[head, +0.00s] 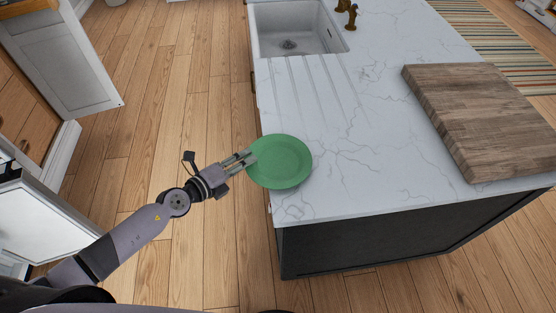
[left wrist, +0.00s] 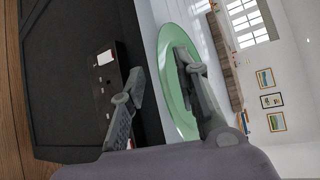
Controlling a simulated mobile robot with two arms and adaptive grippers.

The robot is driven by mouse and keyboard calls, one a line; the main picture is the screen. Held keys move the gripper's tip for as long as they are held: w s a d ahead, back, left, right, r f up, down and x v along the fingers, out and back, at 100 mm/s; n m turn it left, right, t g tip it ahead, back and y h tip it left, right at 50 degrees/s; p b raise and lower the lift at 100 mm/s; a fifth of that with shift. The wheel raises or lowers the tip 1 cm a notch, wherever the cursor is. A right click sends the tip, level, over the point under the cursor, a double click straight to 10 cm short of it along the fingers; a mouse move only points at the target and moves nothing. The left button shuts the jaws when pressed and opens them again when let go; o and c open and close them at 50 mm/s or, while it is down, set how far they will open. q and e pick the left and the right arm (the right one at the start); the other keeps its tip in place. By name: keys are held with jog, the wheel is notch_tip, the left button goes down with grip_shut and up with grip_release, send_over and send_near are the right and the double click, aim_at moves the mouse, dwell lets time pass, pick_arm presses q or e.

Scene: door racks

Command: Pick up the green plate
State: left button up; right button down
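The green plate (head: 281,163) lies on the white marble counter near its left edge. My left gripper (head: 247,156) is at the plate's left rim. In the left wrist view the gripper (left wrist: 160,68) has its two fingers apart. One finger lies over the face of the plate (left wrist: 170,95); the other is on the outer side, in front of the dark counter side. The plate's near rim seems to be between them, and I cannot tell whether either finger touches it. My right gripper is not in view.
The marble counter (head: 370,125) holds a sink (head: 295,30) with a brass faucet (head: 350,14) at the back and a thick wooden board (head: 480,112) at right. Wood floor is open to the left. An open white door (head: 70,60) stands at far left.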

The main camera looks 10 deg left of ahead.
pick_arm(q)
jog(key=shift+w+d+f, duration=0.25)
jog(key=shift+w+d, duration=0.1)
jog(key=shift+w, duration=0.25)
jog(key=shift+s, duration=0.1)
jog(key=shift+c, duration=0.5)
grip_shut()
jog(key=shift+r, duration=0.1)
